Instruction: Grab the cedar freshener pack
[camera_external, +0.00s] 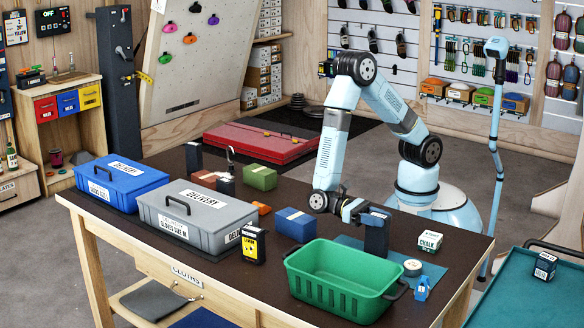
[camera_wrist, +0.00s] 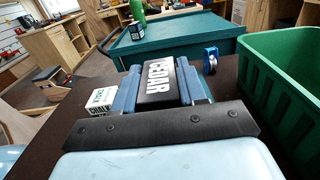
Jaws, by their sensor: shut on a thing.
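The cedar freshener pack is black with white CEDAR lettering. In the wrist view the pack (camera_wrist: 158,83) sits between the two blue fingers of my gripper (camera_wrist: 160,92), which are closed against its sides. In the external view my gripper (camera_external: 366,213) holds the upper part of the pack (camera_external: 376,240), which is upright behind the green bin. I cannot tell whether its bottom touches the surface below.
A green bin (camera_external: 345,262) stands close in front; a white chalk box (camera_external: 430,241), tape roll (camera_external: 412,267) and small blue item (camera_external: 422,288) are to the right. A blue box (camera_external: 296,224) and grey delivery crate (camera_external: 197,218) are left.

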